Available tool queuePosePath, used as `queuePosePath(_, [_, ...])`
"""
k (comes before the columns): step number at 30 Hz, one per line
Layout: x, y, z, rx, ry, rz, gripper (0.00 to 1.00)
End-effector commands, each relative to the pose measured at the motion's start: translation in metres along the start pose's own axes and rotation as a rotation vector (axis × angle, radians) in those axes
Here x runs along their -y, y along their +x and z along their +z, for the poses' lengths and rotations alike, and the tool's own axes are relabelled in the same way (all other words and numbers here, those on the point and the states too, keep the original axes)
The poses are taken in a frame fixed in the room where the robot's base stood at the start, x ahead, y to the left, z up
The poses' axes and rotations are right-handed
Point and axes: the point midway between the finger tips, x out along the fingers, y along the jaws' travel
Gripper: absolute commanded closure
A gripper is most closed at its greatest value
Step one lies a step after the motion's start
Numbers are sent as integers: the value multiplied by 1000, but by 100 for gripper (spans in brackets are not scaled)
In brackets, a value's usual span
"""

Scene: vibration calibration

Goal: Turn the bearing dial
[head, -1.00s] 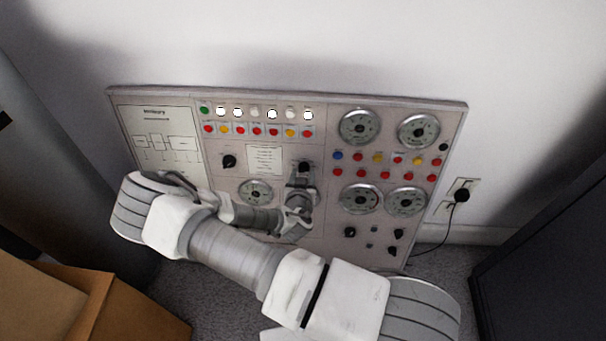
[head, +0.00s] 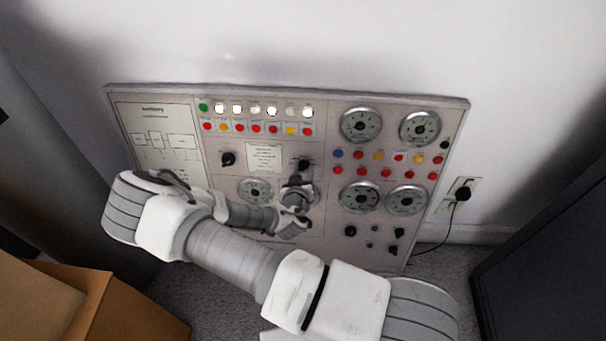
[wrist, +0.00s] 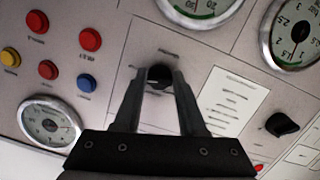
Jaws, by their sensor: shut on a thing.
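A black dial (wrist: 159,75) sits on the grey panel (wrist: 110,75) in the middle of the wrist view. My gripper (wrist: 160,80) is shut on this dial, with one fingertip at each side of it. In the head view the dial (head: 304,163) shows at the panel's middle, just above my gripper (head: 301,176). Its label is too small to read, so I cannot tell from the lettering whether it is the bearing dial. The fingers and hand hide part of the dial and the panel below it.
Another black dial (head: 228,159) is left of a white text plate (head: 264,157). Several round gauges (head: 361,125) and coloured buttons fill the panel's right side. A cardboard box (head: 95,310) stands at lower left. A dark cabinet (head: 545,250) stands at right.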

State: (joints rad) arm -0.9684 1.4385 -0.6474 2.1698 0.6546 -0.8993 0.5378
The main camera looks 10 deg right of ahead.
Motion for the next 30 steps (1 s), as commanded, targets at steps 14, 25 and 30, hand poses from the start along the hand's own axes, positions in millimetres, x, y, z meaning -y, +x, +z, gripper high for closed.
queuePosePath(14, [1, 1, 0, -4, -364, 71, 100])
queuePosePath(25, [0, 1, -1, -5, -493, 97, 100])
queuePosePath(30, [0, 1, -2, -5, -507, 99, 100])
